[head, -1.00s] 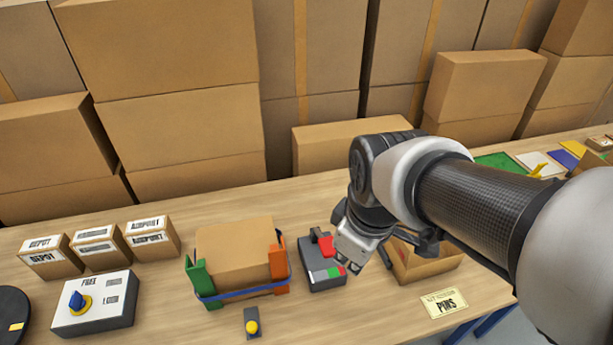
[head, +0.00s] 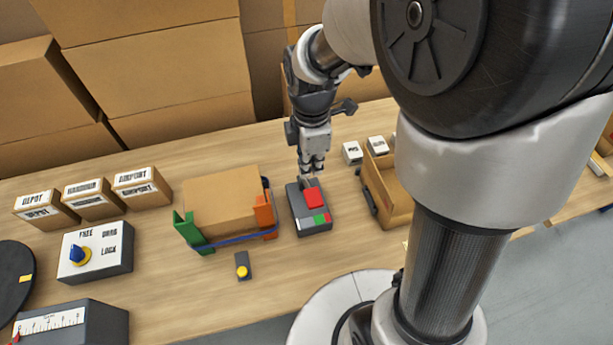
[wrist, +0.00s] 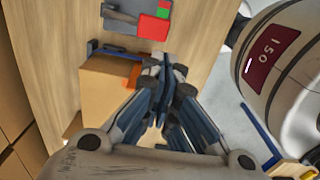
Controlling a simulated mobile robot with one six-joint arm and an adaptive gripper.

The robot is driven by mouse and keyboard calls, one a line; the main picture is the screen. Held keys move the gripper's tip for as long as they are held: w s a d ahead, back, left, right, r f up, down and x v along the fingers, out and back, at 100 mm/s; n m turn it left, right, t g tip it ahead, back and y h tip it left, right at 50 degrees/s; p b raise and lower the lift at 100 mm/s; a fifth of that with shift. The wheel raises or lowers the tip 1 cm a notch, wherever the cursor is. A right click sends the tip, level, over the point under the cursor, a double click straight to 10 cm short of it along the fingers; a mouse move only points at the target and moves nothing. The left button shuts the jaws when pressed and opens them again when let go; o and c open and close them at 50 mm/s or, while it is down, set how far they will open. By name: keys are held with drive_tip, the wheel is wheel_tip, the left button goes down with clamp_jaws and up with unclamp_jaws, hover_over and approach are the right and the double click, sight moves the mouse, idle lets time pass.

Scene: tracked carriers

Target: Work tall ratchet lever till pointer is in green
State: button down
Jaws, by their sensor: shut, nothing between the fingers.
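The ratchet unit (head: 299,214) is a dark grey box on the table, with a red-and-green scale strip (head: 319,219) at its front right. A red lever handle (head: 314,197) stands above its top on a dark arm. In the wrist view the handle (wrist: 153,27) and the grey unit (wrist: 122,27) are at the top edge. I cannot make out the pointer or which colour it is at. My gripper (head: 311,171) is shut and empty, pointing down just behind the lever in the head view. Whether it touches the lever is unclear. Its fingers also show in the wrist view (wrist: 164,92).
A carton (head: 222,203) in a green-and-orange holder with a blue strap stands close left of the unit. An open cardboard bin (head: 385,200) is close right. A yellow-button block (head: 243,266) sits in front, and a knob box (head: 96,251) is at left.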

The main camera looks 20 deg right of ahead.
sight(310, 203)
wheel_tip(310, 203, down, 14)
drive_tip(key=b, duration=0.3)
drive_tip(key=shift+b, duration=0.3)
